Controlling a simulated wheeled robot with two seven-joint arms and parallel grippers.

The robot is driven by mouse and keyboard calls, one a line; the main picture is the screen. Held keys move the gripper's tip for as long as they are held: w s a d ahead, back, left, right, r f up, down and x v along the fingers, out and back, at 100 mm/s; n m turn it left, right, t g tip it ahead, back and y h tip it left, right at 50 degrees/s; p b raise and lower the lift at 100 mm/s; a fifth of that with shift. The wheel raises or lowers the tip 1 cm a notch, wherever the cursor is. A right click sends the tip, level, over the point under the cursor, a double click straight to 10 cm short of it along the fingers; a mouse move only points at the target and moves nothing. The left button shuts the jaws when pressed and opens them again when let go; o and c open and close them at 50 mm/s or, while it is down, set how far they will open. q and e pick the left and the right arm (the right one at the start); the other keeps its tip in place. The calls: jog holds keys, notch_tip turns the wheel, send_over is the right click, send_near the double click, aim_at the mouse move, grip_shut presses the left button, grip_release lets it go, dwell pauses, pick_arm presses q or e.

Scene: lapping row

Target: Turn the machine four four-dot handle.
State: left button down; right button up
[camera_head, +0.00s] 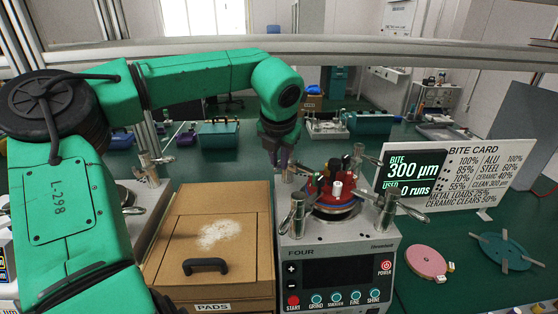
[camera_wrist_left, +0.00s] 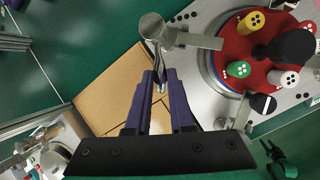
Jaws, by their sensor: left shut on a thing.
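Machine four (camera_head: 337,248) is a grey box with a control panel. Several metal handles stand on posts around its round platen. My left gripper (camera_head: 281,160) reaches down at the platen's back left. In the left wrist view its purple fingers (camera_wrist_left: 160,92) are shut on the lower end of a metal handle (camera_wrist_left: 152,32) with a round knob. That handle's bar reaches toward the red plate (camera_wrist_left: 262,48) with its coloured, dotted pegs. I cannot read a four-dot mark on the held handle. My right gripper is not in view.
A cardboard-coloured PADS box (camera_head: 215,215) with a black handle stands left of the machine. A bite card (camera_head: 460,170) and display stand behind right. A pink disc (camera_head: 426,261) and a teal disc (camera_head: 503,250) lie on the green table at the right.

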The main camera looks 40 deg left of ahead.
pick_arm(q)
jog(key=c, duration=0.8)
grip_release()
jog(key=shift+r, duration=0.1)
jog(key=b+v, duration=0.1)
jog(key=v, duration=1.3)
jog(key=shift+s+d+r+b, duration=0.15)
jog(key=shift+r+b, duration=0.05)
jog(key=shift+b, duration=0.15)
